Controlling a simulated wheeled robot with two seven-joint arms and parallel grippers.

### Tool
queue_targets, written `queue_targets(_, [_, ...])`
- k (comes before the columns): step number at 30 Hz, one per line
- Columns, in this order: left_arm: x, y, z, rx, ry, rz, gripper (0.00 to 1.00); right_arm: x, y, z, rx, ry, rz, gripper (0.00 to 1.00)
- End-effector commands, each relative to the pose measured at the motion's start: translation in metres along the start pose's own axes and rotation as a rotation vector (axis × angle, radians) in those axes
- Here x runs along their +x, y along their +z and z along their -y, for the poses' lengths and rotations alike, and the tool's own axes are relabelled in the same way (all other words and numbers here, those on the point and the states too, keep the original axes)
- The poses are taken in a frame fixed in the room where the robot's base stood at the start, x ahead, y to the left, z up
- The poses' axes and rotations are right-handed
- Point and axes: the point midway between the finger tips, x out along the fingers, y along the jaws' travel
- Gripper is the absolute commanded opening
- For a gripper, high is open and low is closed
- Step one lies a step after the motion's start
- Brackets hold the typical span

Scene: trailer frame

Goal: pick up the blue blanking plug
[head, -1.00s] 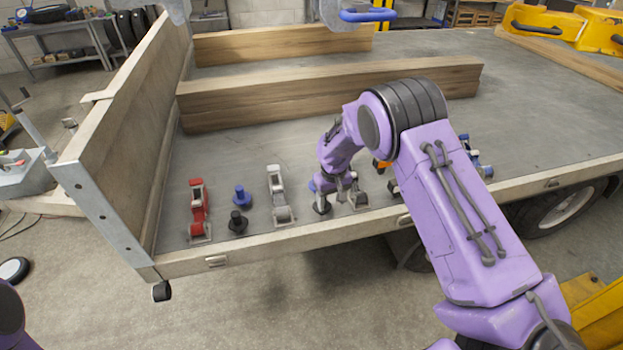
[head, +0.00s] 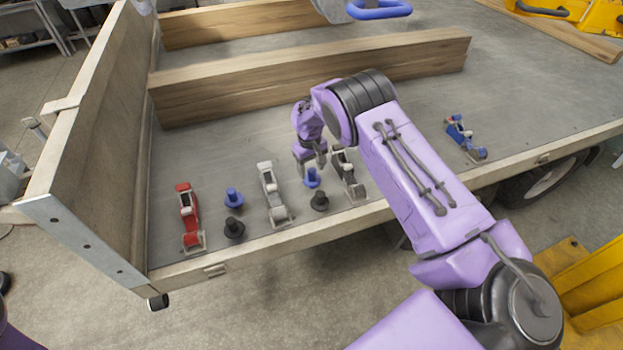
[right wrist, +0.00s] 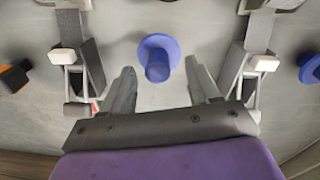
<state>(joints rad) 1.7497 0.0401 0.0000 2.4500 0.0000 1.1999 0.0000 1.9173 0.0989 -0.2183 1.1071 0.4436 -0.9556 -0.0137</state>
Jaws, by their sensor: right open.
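A blue blanking plug (head: 312,178) stands on the trailer bed between two grey latches, just behind a black plug (head: 319,201). My right gripper (head: 311,165) is open and empty, close above and behind this blue plug. In the right wrist view the blue plug (right wrist: 158,60) shows ahead of the gap between the open fingers (right wrist: 160,75); I cannot tell whether they touch it. A second blue plug (head: 233,198) stands further left, behind another black plug (head: 234,229). It shows at the right edge of the right wrist view (right wrist: 312,68). My left gripper is not in view.
Grey latches flank the gripper on the left (head: 273,195) and right (head: 347,176). A red latch (head: 189,217) stands at the left and a blue one (head: 464,138) at the right. A wooden beam (head: 300,85) lies behind. An orange part (right wrist: 14,76) shows in the right wrist view.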

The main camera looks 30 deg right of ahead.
Motion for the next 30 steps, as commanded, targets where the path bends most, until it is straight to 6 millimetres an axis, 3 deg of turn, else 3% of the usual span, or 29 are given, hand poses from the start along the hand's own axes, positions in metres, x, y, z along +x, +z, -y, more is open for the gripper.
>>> queue_targets(6, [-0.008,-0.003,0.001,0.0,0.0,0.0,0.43,0.025,-0.001,-0.003,0.003,0.0,-0.002,0.61])
queue_targets(12, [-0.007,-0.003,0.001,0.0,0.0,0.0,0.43,0.026,-0.001,-0.003,0.003,0.0,-0.002,0.58])
queue_targets(17, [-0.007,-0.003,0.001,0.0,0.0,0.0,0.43,0.026,-0.001,-0.003,0.003,0.0,-0.002,0.06])
queue_targets(18, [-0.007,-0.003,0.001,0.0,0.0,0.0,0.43,0.026,-0.001,-0.003,0.004,0.0,-0.002,0.0])
queue_targets(26, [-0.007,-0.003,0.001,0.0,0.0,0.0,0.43,0.025,-0.001,-0.003,0.004,0.0,-0.003,0.0])
queue_targets(30, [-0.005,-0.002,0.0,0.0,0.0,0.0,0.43,0.016,-0.001,-0.004,0.004,0.0,-0.003,0.0])
